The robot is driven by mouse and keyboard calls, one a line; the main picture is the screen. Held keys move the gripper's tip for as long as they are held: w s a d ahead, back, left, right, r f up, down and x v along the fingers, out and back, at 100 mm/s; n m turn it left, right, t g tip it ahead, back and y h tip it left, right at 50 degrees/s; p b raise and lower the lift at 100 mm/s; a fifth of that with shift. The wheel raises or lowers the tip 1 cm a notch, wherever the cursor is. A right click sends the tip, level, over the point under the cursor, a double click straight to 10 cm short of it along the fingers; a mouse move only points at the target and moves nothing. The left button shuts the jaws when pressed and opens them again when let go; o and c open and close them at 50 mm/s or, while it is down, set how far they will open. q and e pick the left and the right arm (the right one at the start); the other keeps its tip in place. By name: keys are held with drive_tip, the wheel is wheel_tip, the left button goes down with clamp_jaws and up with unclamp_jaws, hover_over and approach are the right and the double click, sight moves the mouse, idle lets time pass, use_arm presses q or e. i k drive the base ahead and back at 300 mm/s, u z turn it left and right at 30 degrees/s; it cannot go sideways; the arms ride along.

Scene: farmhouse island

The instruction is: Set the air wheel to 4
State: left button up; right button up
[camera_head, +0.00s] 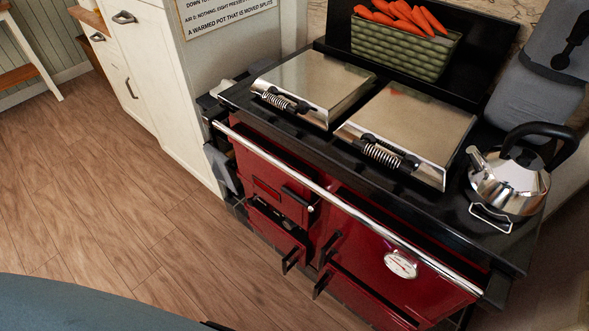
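The red range cooker (352,237) stands against the wall, with a black top and a chrome front rail. A round white dial (401,264) is on its right-hand front door; its markings are too small to read. On the left part of the front are small doors with dark handles, and a small light knob (312,208) beside one handle. I cannot tell which part is the air wheel or what its setting is. Neither of my grippers is in view.
Two chrome lids (315,83) (412,122) are down. A kettle (509,182) stands at the right of the top, a green basket (403,52) of carrots behind. A partly cut-off wall sign (228,15) mentions air. Wooden floor (110,215) lies clear before the cooker.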

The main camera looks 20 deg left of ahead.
sight(287, 223)
drive_tip(key=u, duration=0.6)
drive_tip(key=k, duration=1)
drive_tip(key=u, duration=0.95)
drive_tip(key=i, duration=0.75)
drive_tip(key=z, duration=0.7)
drive_tip(key=i, duration=0.6)
drive_tip(key=z, duration=0.55)
drive_tip(key=k, duration=0.6)
